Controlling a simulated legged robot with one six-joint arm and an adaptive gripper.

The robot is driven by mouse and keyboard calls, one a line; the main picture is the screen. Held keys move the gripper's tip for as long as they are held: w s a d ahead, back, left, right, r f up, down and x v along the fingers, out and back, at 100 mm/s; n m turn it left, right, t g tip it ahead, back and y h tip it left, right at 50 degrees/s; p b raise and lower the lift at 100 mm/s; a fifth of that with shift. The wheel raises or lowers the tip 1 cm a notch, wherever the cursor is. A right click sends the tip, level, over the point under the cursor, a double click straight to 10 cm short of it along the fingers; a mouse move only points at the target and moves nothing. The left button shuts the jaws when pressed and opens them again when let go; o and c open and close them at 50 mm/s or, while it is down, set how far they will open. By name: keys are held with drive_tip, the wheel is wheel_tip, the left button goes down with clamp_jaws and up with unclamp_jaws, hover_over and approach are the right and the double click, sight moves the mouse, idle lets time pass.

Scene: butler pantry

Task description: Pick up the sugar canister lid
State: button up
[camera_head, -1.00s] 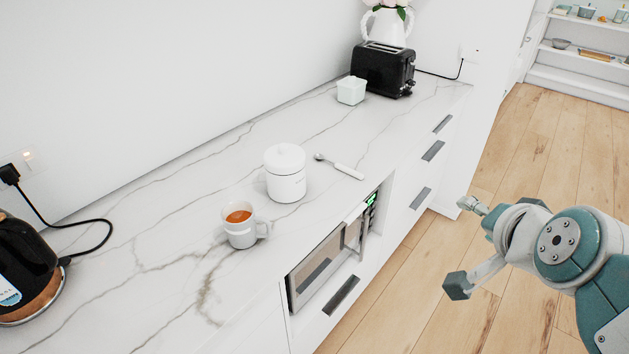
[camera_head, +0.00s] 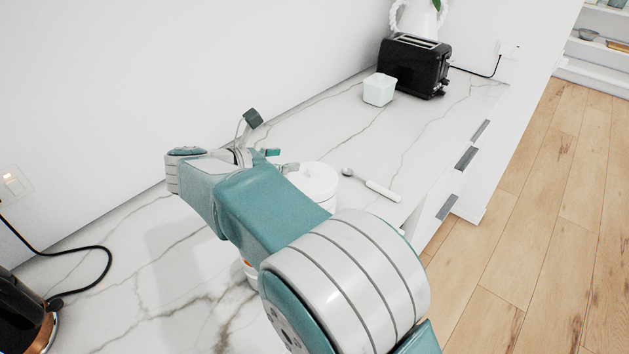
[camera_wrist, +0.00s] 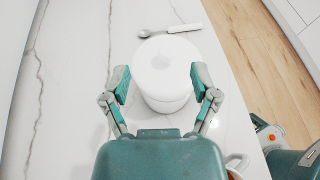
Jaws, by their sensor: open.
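The white sugar canister (camera_wrist: 166,92) stands upright on the marble counter, with its white lid (camera_wrist: 163,62) on top. In the head view the lid (camera_head: 314,178) shows partly, with my arm covering much of the canister. My gripper (camera_wrist: 158,85) is open in the wrist view, with one finger on each side of the canister and lid. I see gaps between the fingers and the lid, and nothing is held. In the head view my gripper (camera_head: 268,140) is above the counter, beside and behind the canister.
A spoon (camera_head: 372,185) lies right of the canister. A cup, mostly hidden by my arm, shows its handle (camera_wrist: 237,163) in the wrist view. A pale square container (camera_head: 379,90) and a black toaster (camera_head: 414,66) stand farther back. A kettle (camera_head: 22,318) is at lower left.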

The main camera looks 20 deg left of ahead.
sight(313, 170)
wheel_tip(313, 170, down, 3)
drive_tip(key=s+a+m+h, duration=0.1)
drive_tip(key=s+a, duration=0.1)
drive_tip(key=s, duration=0.1)
drive_tip(key=shift+g, duration=0.5)
drive_tip(key=x, duration=0.3)
drive_tip(key=r+x, duration=0.1)
drive_tip(key=x, duration=0.1)
drive_tip(key=shift+w+d+f, duration=0.15)
drive_tip(key=shift+w+d, duration=0.15)
drive_tip(key=shift+d, duration=0.3)
drive_tip(key=x, duration=0.5)
drive_tip(key=shift+w+a, duration=0.15)
drive_tip(key=shift+w, duration=0.15)
drive_tip(key=shift+r, duration=0.2)
drive_tip(key=shift+c, duration=0.3)
clamp_jaws()
